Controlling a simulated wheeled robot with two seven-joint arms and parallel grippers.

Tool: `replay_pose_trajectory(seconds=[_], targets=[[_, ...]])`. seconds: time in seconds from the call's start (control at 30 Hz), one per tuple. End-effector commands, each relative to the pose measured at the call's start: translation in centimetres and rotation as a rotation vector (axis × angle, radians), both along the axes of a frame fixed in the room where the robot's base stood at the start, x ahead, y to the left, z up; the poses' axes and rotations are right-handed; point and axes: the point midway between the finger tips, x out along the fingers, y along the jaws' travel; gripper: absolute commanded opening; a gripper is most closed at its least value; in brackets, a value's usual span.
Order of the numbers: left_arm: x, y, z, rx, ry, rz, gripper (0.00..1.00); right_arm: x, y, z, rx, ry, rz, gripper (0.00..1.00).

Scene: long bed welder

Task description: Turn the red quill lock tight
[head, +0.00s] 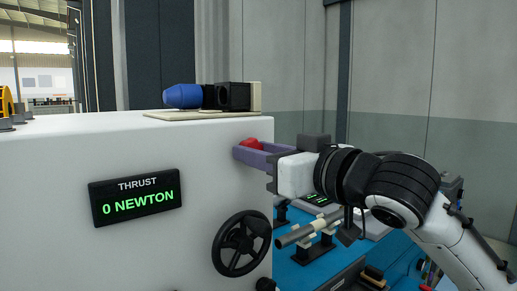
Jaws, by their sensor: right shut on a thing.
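The red quill lock (250,143) sits at the upper right edge of the white machine housing, and only its top shows. My right gripper (246,151) comes in from the right with its purple fingers at the lock. It is shut on the lock, and the near finger hides the lower part of it. How far the lock is turned cannot be seen. My left gripper is not in view.
The white housing (60,230) fills the left, with a thrust display (136,194) reading 0 newton. A black handwheel (241,243) is below the gripper. A blue motor (183,96) lies on top. A blue bed (300,275) with a metal rod (308,231) is under my right arm.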

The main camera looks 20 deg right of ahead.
Motion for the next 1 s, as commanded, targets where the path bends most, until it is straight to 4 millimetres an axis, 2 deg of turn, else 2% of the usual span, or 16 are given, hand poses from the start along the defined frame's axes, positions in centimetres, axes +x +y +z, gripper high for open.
replay_pose_trajectory(seconds=[0.37, 0.73, 1.0], targets=[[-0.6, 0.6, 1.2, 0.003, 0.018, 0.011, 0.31, 0.0, 0.0, 0.3, 0.342, 0.125, 0.001, 0.09], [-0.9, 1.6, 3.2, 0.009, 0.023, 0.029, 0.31, 0.0, -0.1, 0.4, 0.66, 0.241, -0.002, 0.09], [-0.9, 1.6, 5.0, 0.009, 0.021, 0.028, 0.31, 0.0, -0.1, 0.3, 0.831, 0.299, -0.003, 0.09]])
